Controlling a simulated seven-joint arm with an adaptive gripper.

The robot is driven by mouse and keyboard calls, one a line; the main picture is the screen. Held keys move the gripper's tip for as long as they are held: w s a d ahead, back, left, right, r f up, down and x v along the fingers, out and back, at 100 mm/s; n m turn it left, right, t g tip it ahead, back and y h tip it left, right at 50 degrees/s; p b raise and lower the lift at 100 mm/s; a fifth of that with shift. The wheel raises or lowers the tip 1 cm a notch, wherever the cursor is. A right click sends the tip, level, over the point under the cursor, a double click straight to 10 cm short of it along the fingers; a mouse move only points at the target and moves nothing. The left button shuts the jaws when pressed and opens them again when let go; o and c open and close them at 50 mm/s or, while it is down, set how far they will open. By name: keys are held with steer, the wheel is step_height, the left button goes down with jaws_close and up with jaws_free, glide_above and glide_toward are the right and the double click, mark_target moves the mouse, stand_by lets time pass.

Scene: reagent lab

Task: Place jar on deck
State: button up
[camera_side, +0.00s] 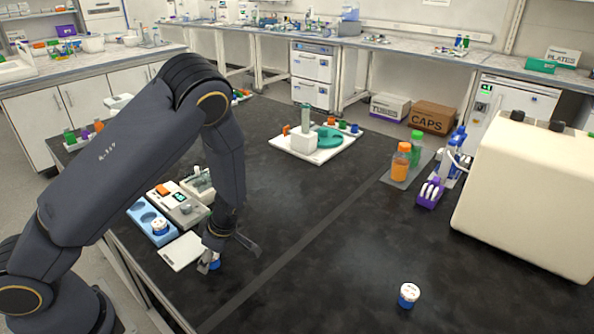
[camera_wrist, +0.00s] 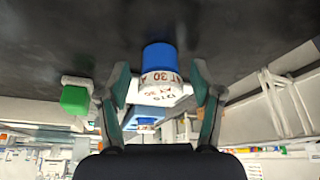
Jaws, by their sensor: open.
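My gripper (camera_wrist: 160,98) is open, with one finger on each side of a jar (camera_wrist: 158,58). The jar has a blue part and a white part with dark red lettering. Whether the fingers touch it is unclear. In the side view my gripper (camera_side: 209,262) is low over the black bench, beside a white pad; a bit of blue (camera_side: 215,265) shows at it, the rest hidden by the fingers. A second white-and-blue jar (camera_side: 408,295) stands alone on the bench at front right. Another jar (camera_side: 159,227) sits in a blue tray with round recesses (camera_side: 137,207).
The white pad (camera_side: 181,251) lies left of my gripper, with a grey device (camera_side: 183,208) behind it. A white tray (camera_side: 290,146) of labware, orange bottle (camera_side: 400,162), purple rack (camera_side: 429,193) and large cream machine (camera_side: 530,200) stand farther off. The bench middle is clear.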

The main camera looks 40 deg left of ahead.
steer(key=v, duration=1.2)
steer(key=s+d+r+m+t+h, duration=0.1)
steer(key=s+r+m+t+h, duration=0.1)
steer(key=s+r+m, duration=0.4)
steer(key=s+d+r+m+t+h, duration=0.2)
steer(key=s+r+m+t, duration=0.3)
steer(key=r+m, duration=0.9)
steer(key=shift+s+d+m, duration=0.2)
steer(key=shift+s+m, duration=0.2)
steer(key=shift+m, duration=0.8)
steer(key=shift+r, duration=0.1)
